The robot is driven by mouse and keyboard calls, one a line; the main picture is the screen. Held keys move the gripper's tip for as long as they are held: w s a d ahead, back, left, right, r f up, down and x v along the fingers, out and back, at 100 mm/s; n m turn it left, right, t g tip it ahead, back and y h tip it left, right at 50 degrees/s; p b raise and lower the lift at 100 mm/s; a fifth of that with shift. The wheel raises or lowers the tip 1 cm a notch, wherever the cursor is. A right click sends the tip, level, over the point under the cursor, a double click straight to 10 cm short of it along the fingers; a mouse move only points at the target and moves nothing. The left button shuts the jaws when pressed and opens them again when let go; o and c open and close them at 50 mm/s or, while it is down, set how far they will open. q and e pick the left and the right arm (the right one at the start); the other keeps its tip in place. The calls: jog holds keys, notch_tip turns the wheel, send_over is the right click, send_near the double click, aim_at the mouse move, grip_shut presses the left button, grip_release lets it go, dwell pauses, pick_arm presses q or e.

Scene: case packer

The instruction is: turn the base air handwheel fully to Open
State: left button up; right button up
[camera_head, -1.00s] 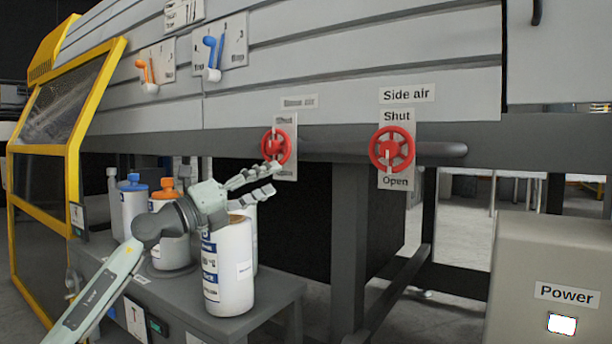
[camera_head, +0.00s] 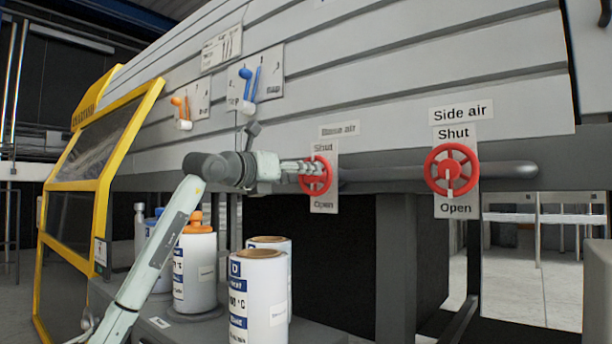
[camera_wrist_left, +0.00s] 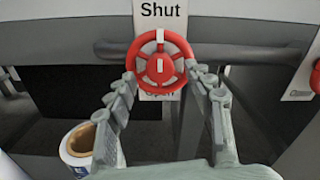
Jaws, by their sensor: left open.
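The red base air handwheel (camera_head: 316,175) is on a white plate marked Shut above and Open below, under a "Base air" label (camera_head: 339,130). In the left wrist view the handwheel (camera_wrist_left: 161,62) is straight ahead, with a white mark at its top, toward Shut. My left gripper (camera_head: 308,167) is at the wheel in the head view. In the left wrist view its open fingers (camera_wrist_left: 163,78) stand on both sides of the wheel's lower half. I cannot tell whether they touch the rim. My right gripper is not in view.
A second red handwheel (camera_head: 451,170) under "Side air" (camera_head: 461,113) is to the right. A grey pipe (camera_head: 390,173) runs between the wheels. White containers (camera_head: 258,295) stand below my left arm. Orange and blue levers (camera_head: 246,85) are on the panel at upper left.

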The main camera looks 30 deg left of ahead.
pick_arm(q)
jog(key=shift+w, duration=1.05)
jog(key=shift+c, duration=0.4)
jog(key=c, duration=1.1)
